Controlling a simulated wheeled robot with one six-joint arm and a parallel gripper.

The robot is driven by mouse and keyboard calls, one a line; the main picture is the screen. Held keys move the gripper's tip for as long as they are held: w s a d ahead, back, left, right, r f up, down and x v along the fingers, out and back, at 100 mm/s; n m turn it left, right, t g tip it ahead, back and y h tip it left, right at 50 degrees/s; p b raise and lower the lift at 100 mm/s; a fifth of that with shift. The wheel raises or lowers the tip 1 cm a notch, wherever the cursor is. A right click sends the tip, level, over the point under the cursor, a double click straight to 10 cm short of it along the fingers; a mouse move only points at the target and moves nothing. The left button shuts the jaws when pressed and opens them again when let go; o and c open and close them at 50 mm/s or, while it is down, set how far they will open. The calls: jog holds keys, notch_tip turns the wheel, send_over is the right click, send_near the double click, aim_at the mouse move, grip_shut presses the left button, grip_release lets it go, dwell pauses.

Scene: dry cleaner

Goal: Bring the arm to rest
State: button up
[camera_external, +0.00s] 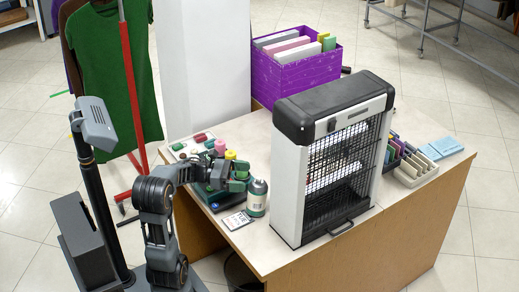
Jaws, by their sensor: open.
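Whether the fingers touch the flask or the items behind cannot be told. A pink-topped bottle (220,146) and a yellow-topped one (230,155) show just behind my gripper. A dark tray (217,203) lies partly hidden under it.
A large insect-killer-like appliance (302,180) stands right of my gripper. A purple box (278,82) of files is behind it. A compartment tray (415,168) and blue pads (443,147) lie at right. A card (237,220) lies in front. A red garment rack (131,90) stands left.

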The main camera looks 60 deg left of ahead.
jog(key=shift+d+r, duration=0.1)
jog(key=s+d+r+m+g+y+p, duration=0.4)
jog(key=m+p, duration=0.6)
jog(key=m, duration=0.3)
jog(key=s+d+r+m+g+y+p, duration=0.4)
jog(key=s+d+m+g+y+p, duration=0.2)
jog(key=m+p, duration=0.4)
jog(key=m+y, duration=0.1)
jog(key=m, duration=0.3)
jog(key=shift+d+m+y, duration=0.15)
jog(key=shift+m+y, duration=0.15)
